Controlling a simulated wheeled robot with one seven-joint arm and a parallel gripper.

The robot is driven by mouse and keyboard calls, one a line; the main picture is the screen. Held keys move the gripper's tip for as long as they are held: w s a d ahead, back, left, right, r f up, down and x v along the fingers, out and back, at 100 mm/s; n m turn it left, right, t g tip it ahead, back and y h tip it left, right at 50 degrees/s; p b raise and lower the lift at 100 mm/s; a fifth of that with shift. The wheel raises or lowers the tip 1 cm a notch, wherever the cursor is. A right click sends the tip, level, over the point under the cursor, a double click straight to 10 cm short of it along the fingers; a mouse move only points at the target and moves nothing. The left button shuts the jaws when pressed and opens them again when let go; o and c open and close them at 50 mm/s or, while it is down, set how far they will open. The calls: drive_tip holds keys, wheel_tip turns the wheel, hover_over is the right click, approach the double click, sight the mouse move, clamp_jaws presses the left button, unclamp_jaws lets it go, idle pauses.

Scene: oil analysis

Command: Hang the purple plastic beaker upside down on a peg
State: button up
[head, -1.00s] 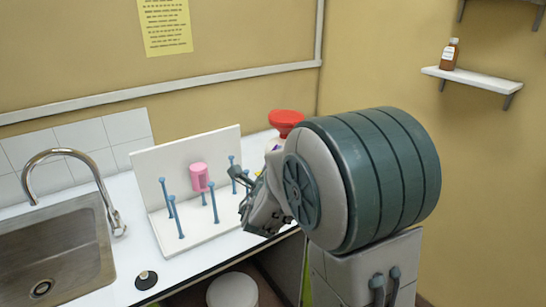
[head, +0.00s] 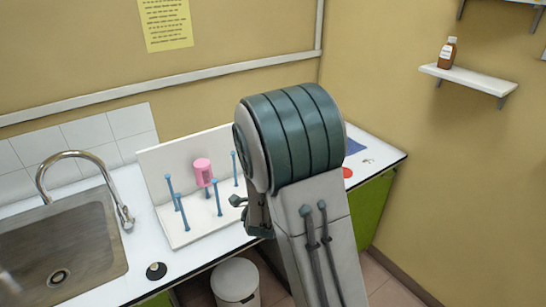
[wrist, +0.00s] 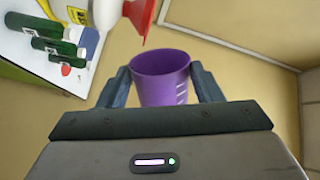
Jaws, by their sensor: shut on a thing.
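The purple beaker (wrist: 160,78) sits between the two fingers of my gripper (wrist: 163,90) in the wrist view. The gripper is shut on it. Its open mouth faces the top of that picture, and white marks run down its right side. In the head view my arm hides the beaker; part of my gripper (head: 240,203) shows at the right side of the white peg rack (head: 180,150). Several blue pegs (head: 217,197) stand up from the rack. A pink beaker (head: 203,171) hangs on a rear peg.
A sink (head: 60,240) with a curved tap (head: 88,175) lies left of the rack. A black-topped object (head: 156,271) stands near the bench's front edge. The wrist view shows a white bottle with a red top (wrist: 140,14) and green bottles (wrist: 52,38). A white bin (head: 235,282) stands below.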

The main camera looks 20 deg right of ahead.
drive_tip(key=shift+n, duration=0.7)
drive_tip(key=n, duration=0.4)
drive_tip(key=shift+n, duration=0.3)
drive_tip(key=n, duration=0.4)
drive_tip(key=shift+n, duration=0.3)
drive_tip(key=shift+f+n, duration=0.1)
drive_tip(key=shift+n, duration=1.1)
drive_tip(key=shift+a, duration=0.1)
drive_tip(key=shift+n, duration=0.3)
wheel_tip(320, 180, down, 9)
drive_tip(key=b, duration=0.3)
drive_tip(key=shift+b, duration=0.4)
